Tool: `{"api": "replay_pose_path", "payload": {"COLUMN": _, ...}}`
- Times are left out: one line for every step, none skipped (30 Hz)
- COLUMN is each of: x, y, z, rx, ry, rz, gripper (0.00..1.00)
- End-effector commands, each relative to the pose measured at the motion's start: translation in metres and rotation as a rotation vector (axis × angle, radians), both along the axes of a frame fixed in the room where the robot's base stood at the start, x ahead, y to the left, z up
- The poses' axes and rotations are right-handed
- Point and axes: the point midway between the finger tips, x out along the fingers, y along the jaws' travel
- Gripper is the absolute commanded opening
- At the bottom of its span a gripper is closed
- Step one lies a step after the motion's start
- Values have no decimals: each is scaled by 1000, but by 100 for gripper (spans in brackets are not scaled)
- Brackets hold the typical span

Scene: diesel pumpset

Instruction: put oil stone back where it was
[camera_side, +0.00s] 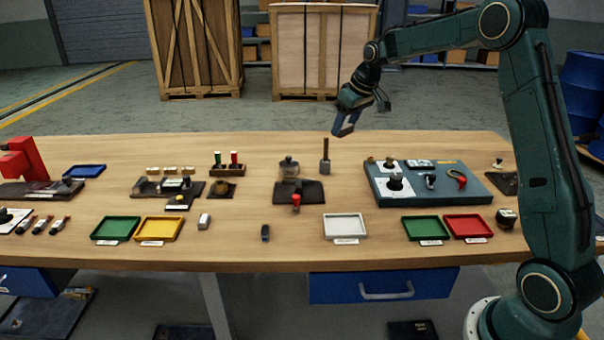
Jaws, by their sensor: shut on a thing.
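My gripper (346,115) is raised above the back middle of the wooden table, tilted down to the left. It is shut on a small blue-grey block, the oil stone (342,127), which hangs clear of the table top. The block is small in this view, and its gripped part is hidden by the fingers.
An upright tool with a handle (325,157) stands just below and left of my gripper. A blue-grey board (385,197) with parts lies to the right, a dark mat (313,194) to the left. A white tray (345,227) lies in front. Bare wood surrounds them.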

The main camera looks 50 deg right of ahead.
Motion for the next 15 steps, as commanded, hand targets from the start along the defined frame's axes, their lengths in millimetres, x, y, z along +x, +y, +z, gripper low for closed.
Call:
{"api": "replay_pose_path", "payload": {"x": -5, "y": -3, "z": 5, "rx": -1, "ry": -1, "rz": -2, "gripper": 33}}
{"api": "replay_pose_path", "payload": {"x": -8, "y": -4, "z": 6, "rx": -1, "ry": -1, "rz": -2, "gripper": 33}}
{"api": "replay_pose_path", "payload": {"x": -10, "y": -5, "z": 8, "rx": -2, "ry": -1, "rz": -1, "gripper": 33}}
{"api": "replay_pose_path", "payload": {"x": -11, "y": -5, "z": 9, "rx": -2, "ry": -1, "rz": 0, "gripper": 33}}
{"api": "replay_pose_path", "payload": {"x": -12, "y": -5, "z": 10, "rx": -3, "ry": -1, "rz": 0, "gripper": 33}}
{"api": "replay_pose_path", "payload": {"x": -13, "y": -6, "z": 11, "rx": -3, "ry": -1, "rz": 1, "gripper": 33}}
{"api": "replay_pose_path", "payload": {"x": -13, "y": -6, "z": 11, "rx": -3, "ry": 0, "rz": 1, "gripper": 33}}
{"api": "replay_pose_path", "payload": {"x": -14, "y": -6, "z": 11, "rx": -3, "ry": 0, "rz": 1, "gripper": 33}}
{"api": "replay_pose_path", "payload": {"x": -14, "y": -6, "z": 11, "rx": -3, "ry": 0, "rz": 1, "gripper": 33}}
{"api": "replay_pose_path", "payload": {"x": -14, "y": -6, "z": 10, "rx": -3, "ry": 0, "rz": 1, "gripper": 33}}
{"api": "replay_pose_path", "payload": {"x": -13, "y": -6, "z": 9, "rx": -3, "ry": 0, "rz": 1, "gripper": 33}}
{"api": "replay_pose_path", "payload": {"x": -13, "y": -6, "z": 8, "rx": -3, "ry": 1, "rz": 1, "gripper": 33}}
{"api": "replay_pose_path", "payload": {"x": -13, "y": -6, "z": 6, "rx": -1, "ry": 2, "rz": 1, "gripper": 33}}
{"api": "replay_pose_path", "payload": {"x": -14, "y": -6, "z": 4, "rx": -1, "ry": 2, "rz": 1, "gripper": 33}}
{"api": "replay_pose_path", "payload": {"x": -14, "y": -5, "z": 0, "rx": 0, "ry": 3, "rz": 1, "gripper": 33}}
